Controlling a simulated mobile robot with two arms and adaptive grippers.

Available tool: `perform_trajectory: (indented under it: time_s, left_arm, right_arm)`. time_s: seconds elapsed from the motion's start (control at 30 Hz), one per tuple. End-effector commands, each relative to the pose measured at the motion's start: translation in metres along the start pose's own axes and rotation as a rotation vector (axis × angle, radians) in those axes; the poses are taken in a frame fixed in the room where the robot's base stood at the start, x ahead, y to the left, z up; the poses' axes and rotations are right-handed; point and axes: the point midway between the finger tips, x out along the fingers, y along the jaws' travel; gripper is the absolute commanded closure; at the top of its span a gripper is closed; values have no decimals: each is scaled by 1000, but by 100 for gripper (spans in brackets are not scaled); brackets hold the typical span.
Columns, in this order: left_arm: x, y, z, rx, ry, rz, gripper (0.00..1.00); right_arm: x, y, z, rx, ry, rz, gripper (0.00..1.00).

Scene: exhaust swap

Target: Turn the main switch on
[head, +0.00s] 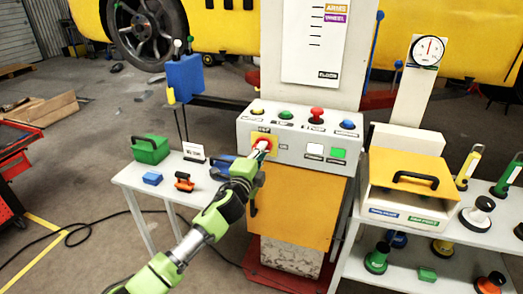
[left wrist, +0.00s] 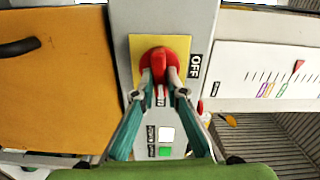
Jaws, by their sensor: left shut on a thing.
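The main switch is a red rotary knob (head: 267,138) on a yellow plate, on the front of the grey control box (head: 245,125). In the left wrist view the red knob (left wrist: 159,57) sits between my fingers, with an OFF label (left wrist: 194,67) beside its yellow plate (left wrist: 137,48). My left gripper (head: 262,148) reaches the knob from the front; in its wrist view the fingertips (left wrist: 159,80) are closed on the knob's grip bar from both sides. The fingers partly hide another label below the knob. My right gripper is not in view.
The box carries several coloured buttons on top, including a red mushroom button (head: 316,114), and white and green squares (head: 338,153) on its front. A side table (head: 130,177) with a green case (head: 150,149) stands left. An orange lidded box (head: 405,172) stands on the right shelf.

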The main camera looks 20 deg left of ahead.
Motion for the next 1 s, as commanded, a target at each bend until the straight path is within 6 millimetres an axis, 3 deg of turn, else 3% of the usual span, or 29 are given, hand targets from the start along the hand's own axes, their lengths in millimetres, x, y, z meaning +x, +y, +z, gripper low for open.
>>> perform_trajectory:
  time_s: [0.3, 0.77, 0.8, 0.87, 1.0]
  left_arm:
    - [0, 0, 0, 97, 0, 0, 100]
    - [0, 1, 0, 111, 0, 0, 100]
    - [0, 1, 0, 111, 0, 0, 85]
    - [0, 1, 0, 111, 0, 0, 71]
    - [0, 1, 0, 109, 0, 0, 71]
  right_arm:
    - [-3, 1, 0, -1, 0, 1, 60]
    - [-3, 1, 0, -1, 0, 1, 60]
    - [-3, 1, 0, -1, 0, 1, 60]
    - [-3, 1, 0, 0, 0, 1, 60]
    - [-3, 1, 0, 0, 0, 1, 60]
